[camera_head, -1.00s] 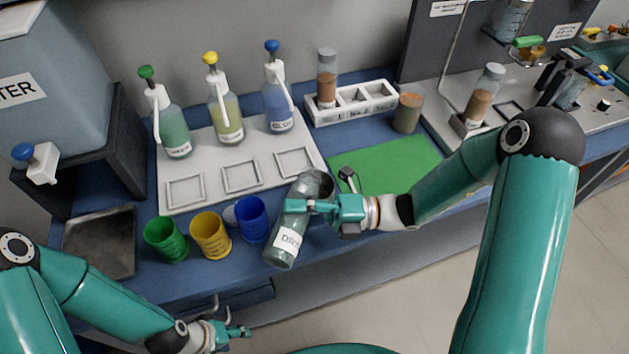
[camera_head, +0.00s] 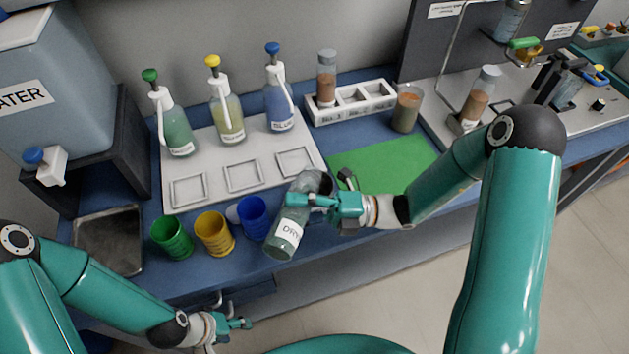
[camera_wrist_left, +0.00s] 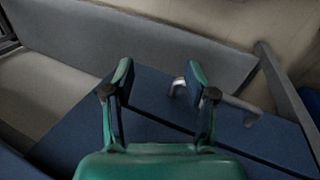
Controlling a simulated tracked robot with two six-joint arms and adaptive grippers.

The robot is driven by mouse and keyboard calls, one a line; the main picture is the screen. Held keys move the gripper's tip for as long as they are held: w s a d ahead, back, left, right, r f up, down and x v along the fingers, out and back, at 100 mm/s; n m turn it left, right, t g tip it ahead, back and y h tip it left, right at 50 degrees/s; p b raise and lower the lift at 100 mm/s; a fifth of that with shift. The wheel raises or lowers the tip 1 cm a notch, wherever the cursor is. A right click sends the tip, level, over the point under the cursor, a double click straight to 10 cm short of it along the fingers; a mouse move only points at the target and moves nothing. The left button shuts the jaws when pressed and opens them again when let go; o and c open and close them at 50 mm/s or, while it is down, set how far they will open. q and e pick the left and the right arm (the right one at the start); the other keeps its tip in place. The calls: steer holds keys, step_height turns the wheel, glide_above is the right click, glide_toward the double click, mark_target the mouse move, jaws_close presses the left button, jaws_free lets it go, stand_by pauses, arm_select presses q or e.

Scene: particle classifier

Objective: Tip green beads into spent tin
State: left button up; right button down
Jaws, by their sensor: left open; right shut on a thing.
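My right gripper (camera_head: 308,201) is shut on a clear greenish bottle (camera_head: 284,243) with a white label starting "DRY". It holds the bottle tilted over the front part of the bench. A grey round opening with a dark inside (camera_head: 318,181) shows at the bottle's upper end; I cannot tell whether it is the bottle's mouth or a tin behind it. Green beads cannot be made out separately. My left gripper (camera_head: 241,324) is open and empty, low in front of the bench; its spread fingers also show in the left wrist view (camera_wrist_left: 160,78).
A green cup (camera_head: 172,239), a yellow cup (camera_head: 214,233) and a blue cup (camera_head: 254,218) stand left of the bottle. Pump bottles stand on a white tray (camera_head: 209,160) behind. A green mat (camera_head: 385,165) and a brown-filled jar (camera_head: 407,108) lie to the right.

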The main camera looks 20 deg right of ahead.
mark_target(300, 190)
steer(key=shift+w+d+r+m+t+y+p, duration=0.15)
steer(key=shift+r+m+t+p, duration=0.2)
steer(key=shift+m+p, duration=0.3)
steer(key=shift+w+d+r+m+t+y+p, duration=0.1)
steer(key=shift+w+r+m+y+p, duration=0.1)
steer(key=shift+r+m+p, duration=0.5)
steer(key=shift+w+d+r+m+t+y+p, duration=0.15)
steer(key=shift+m+t+p, duration=0.15)
steer(key=shift+p, duration=0.65)
stand_by(0.5)
steer(key=shift+w+d+r+m+t+p, duration=0.25)
steer(key=shift+r+m+t+p, duration=0.25)
steer(key=shift+m+p, duration=0.5)
steer(key=shift+w+d+r+m+t+p, duration=0.15)
steer(key=shift+w+r+m+t+p, duration=0.3)
steer(key=shift+m+p, duration=0.55)
stand_by(2.0)
